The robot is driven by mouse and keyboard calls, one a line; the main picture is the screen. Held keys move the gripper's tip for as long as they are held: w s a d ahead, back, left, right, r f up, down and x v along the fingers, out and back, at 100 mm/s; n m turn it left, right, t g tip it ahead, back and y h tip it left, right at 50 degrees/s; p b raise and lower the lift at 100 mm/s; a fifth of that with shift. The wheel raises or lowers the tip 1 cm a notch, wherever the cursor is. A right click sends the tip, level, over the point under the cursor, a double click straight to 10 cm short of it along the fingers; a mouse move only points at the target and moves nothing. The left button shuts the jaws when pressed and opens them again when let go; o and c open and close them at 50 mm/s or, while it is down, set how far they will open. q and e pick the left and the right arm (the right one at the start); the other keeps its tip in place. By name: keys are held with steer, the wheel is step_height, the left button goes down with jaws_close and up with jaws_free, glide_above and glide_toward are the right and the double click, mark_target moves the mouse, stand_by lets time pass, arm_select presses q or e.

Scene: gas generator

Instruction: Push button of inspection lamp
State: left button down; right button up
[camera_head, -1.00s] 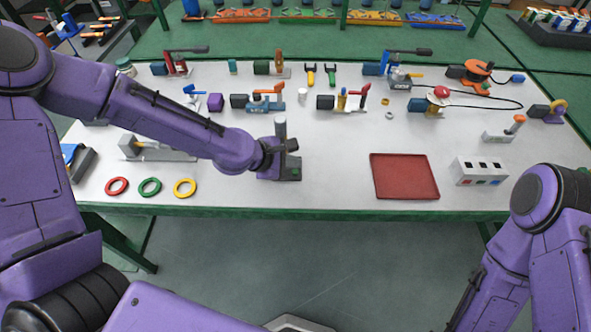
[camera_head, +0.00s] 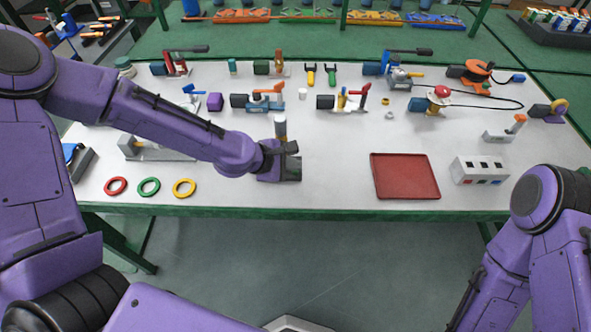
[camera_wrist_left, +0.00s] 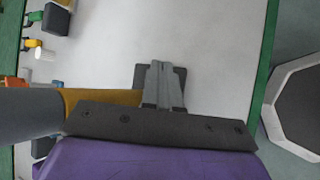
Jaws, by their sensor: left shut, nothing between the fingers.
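The lamp-like device I take for the inspection lamp (camera_head: 281,128) has an upright grey cylinder with a yellow-orange lower part and a dark base. In the left wrist view its grey cylinder (camera_wrist_left: 30,111) comes in from the left, with the yellow part beside my gripper's dark plate. My left gripper (camera_head: 290,160) is right beside the cylinder, over the base. In the left wrist view its shut, empty fingers (camera_wrist_left: 164,72) cover the middle of the dark base. The button is hidden; I cannot tell whether the tips touch it. My right gripper is out of view.
A red tray (camera_head: 405,176) and a white switch box (camera_head: 479,171) lie to the right. Three coloured rings, including a yellow one (camera_head: 184,188), lie at the front left. Several tools and clamps stand behind. The table between lamp and tray is clear.

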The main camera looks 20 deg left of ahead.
mark_target(292, 175)
arm_select(q)
steer(key=shift+f, duration=0.4)
steer(key=shift+r, duration=0.1)
steer(key=shift+r+p, duration=0.8)
steer(key=shift+r, duration=0.1)
step_height(292, 175, up, 6)
steer(key=p, duration=0.6)
steer(key=shift+f, duration=0.1)
